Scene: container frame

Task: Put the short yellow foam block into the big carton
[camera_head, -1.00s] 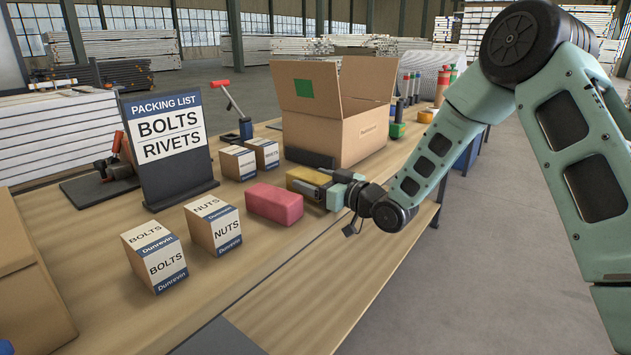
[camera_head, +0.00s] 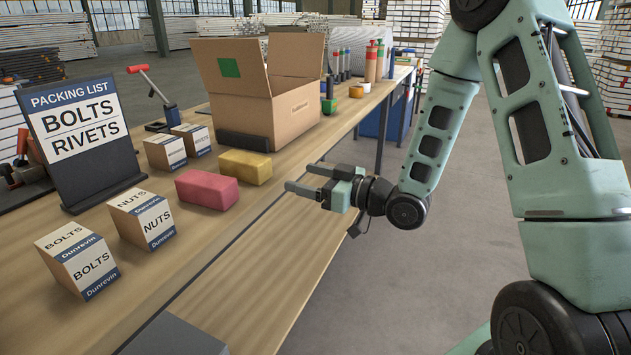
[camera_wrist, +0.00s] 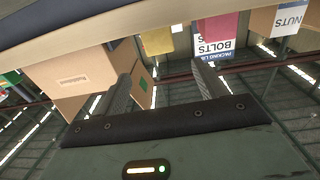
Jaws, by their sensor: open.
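The yellow foam block (camera_head: 245,167) lies on the table in front of the big carton, just behind the red block. It also shows at the top of the wrist view (camera_wrist: 157,41). The big carton (camera_head: 295,118) stands open on the table with its flaps up; its inside is mostly hidden. Its outer side shows at the left of the wrist view (camera_wrist: 75,75). My gripper (camera_head: 299,178) is open and empty, to the right of the yellow block and apart from it, near the table's front edge. Its two fingers point left towards the table.
A red block (camera_head: 207,189) lies beside the yellow one. Small bolts and nuts boxes (camera_head: 143,218) and a packing list stand (camera_head: 80,140) are at left. A black bar (camera_head: 242,141) lies against the carton's front. Bottles (camera_head: 371,62) stand behind it.

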